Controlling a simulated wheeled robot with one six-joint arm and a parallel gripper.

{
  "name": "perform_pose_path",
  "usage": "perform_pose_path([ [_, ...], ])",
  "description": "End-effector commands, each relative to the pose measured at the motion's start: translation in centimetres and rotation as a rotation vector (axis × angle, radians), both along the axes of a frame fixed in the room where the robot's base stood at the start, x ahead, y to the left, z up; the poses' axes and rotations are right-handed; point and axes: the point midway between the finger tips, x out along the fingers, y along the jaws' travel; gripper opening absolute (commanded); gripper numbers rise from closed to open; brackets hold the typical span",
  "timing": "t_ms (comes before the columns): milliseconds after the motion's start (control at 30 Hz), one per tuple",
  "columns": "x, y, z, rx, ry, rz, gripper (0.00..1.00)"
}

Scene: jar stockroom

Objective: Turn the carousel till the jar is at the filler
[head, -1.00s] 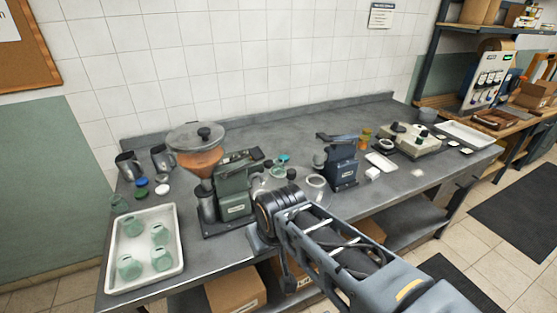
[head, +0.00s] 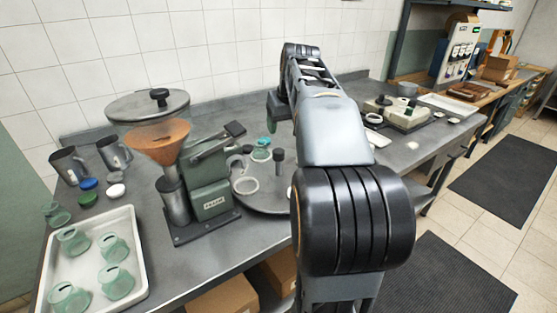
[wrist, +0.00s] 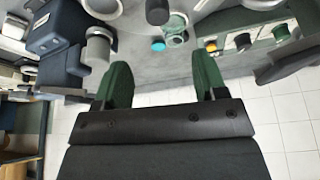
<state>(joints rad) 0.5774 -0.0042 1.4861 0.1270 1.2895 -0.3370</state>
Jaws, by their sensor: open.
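The carousel (head: 272,203) is a grey round plate beside the green filler (head: 208,180), which has a hopper of orange-brown contents. A pale ring (head: 245,186) lies at its near left, and a dark upright post (head: 279,161) stands on it. A small greenish jar-like thing (head: 261,154) shows at the far side, close to a teal piece. It also appears in the wrist view (wrist: 175,27), beyond my fingers. My gripper (wrist: 163,78) is open with nothing between its green fingers. My arm hides the carousel's right part in the head view.
A white tray (head: 137,244) with several green jars stands at the left. Two dark mugs and coloured lids (head: 88,184) lie behind it. A dark blue machine (wrist: 62,38) shows in the wrist view. A pale device (head: 398,115) stands on the bench's right.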

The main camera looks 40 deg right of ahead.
Motion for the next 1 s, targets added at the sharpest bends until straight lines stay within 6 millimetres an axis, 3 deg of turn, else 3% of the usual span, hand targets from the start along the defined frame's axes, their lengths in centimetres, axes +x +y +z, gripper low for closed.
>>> perform_pose_path([
  [600,3.9,-1.4,-9.7,0.001,0.002,-0.002,0.65],
  [1000,5.0,-1.7,-12.3,0.000,-0.001,-0.002,0.65],
])
